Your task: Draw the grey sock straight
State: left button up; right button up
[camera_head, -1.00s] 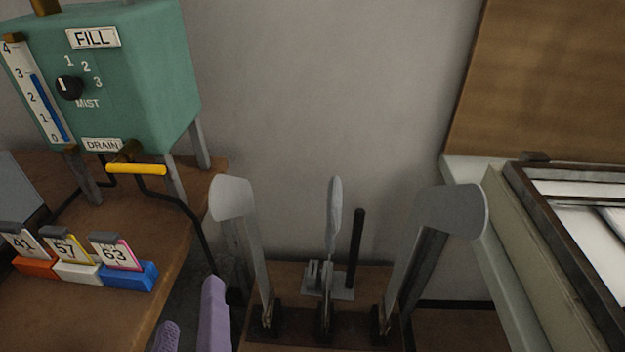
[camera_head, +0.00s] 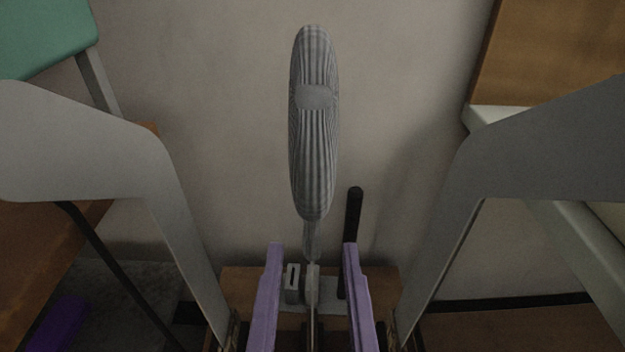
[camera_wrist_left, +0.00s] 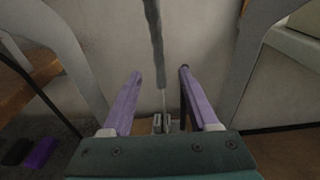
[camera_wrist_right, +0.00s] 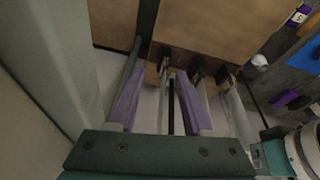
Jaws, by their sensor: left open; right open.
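The grey sock (camera_head: 314,130) is on the upright middle form, seen nearly edge-on, with its rounded end up and a paler patch near its upper part. Fine ribs run along it. Below its wide part, a narrower grey strip runs down to the base. My left gripper (camera_head: 312,250) is open, one purple finger each side of this lower strip, with gaps on both sides. The sock also shows between and beyond the fingers in the left wrist view (camera_wrist_left: 155,40). My right gripper (camera_wrist_right: 158,78) is open, seen only in its wrist view, with a dark upright bar between its fingers.
Large grey forms stand to the left (camera_head: 90,150) and right (camera_head: 540,150), close to the left gripper's sides. A black rod (camera_head: 352,225) stands behind the right finger.

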aim_at(312, 238)
pick_arm(q)
jog(key=shift+w+f+b, duration=0.2)
jog(key=shift+w+b, duration=0.15)
jog(key=shift+w, duration=1.1)
jog(key=shift+w+f+b, duration=0.2)
jog(key=shift+w+b, duration=0.1)
jog(key=shift+w, duration=1.15)
jog(key=shift+c, duration=0.2)
grip_shut()
jog(key=shift+f, duration=0.1)
jog(key=c, duration=0.5)
grip_release()
jog(key=shift+f, duration=0.1)
jog(key=o, duration=0.5)
jog(key=shift+o, duration=0.2)
